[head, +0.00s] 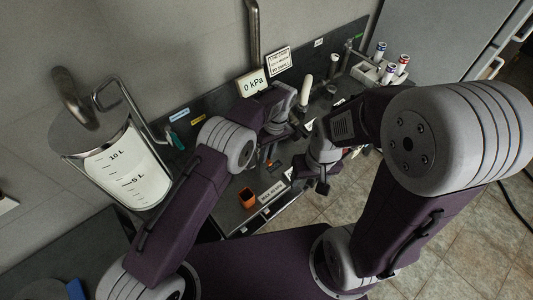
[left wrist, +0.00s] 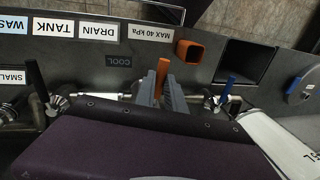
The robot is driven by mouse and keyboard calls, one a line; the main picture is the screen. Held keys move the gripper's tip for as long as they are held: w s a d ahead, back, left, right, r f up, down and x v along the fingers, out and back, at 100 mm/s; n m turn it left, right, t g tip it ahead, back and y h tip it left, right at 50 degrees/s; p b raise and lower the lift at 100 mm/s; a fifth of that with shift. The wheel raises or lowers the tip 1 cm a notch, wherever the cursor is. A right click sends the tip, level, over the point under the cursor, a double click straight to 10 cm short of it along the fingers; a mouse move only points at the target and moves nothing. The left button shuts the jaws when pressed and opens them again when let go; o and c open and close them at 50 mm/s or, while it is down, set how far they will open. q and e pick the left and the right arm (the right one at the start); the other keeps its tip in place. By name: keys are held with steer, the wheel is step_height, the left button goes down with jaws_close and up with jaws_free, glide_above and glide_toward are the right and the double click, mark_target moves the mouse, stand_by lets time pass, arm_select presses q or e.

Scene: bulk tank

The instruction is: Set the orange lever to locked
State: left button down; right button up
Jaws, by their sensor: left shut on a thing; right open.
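The orange lever (left wrist: 162,72) stands up between the fingers of my left gripper (left wrist: 160,92) in the left wrist view. The gripper is shut on it, and the lever's upper end shows past the fingertips. Its lower part and pivot are hidden by the fingers and my arm. A "COOL" label (left wrist: 119,61) is on the dark panel beside it. In the head view my left gripper (head: 268,153) is low over the bench and largely hidden by its own arm. My right gripper (head: 322,186) is open, in front of the bench edge.
An orange square cup (left wrist: 189,51) is close to the lever. The clear measuring jug (head: 128,170), "0 kPa" display (head: 252,84) and tube rack (head: 372,73) surround the bench.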

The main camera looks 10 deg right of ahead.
arm_select(q)
steer(key=shift+w+r, duration=0.15)
steer(key=c, duration=1.4)
jaws_free()
step_height(320, 180, up, 9)
steer(key=d+p, duration=0.1)
steer(key=p, duration=0.1)
steer(key=shift+w+d, duration=0.3)
steer(key=shift+w+a+f, duration=0.1)
steer(key=shift+f, duration=0.1)
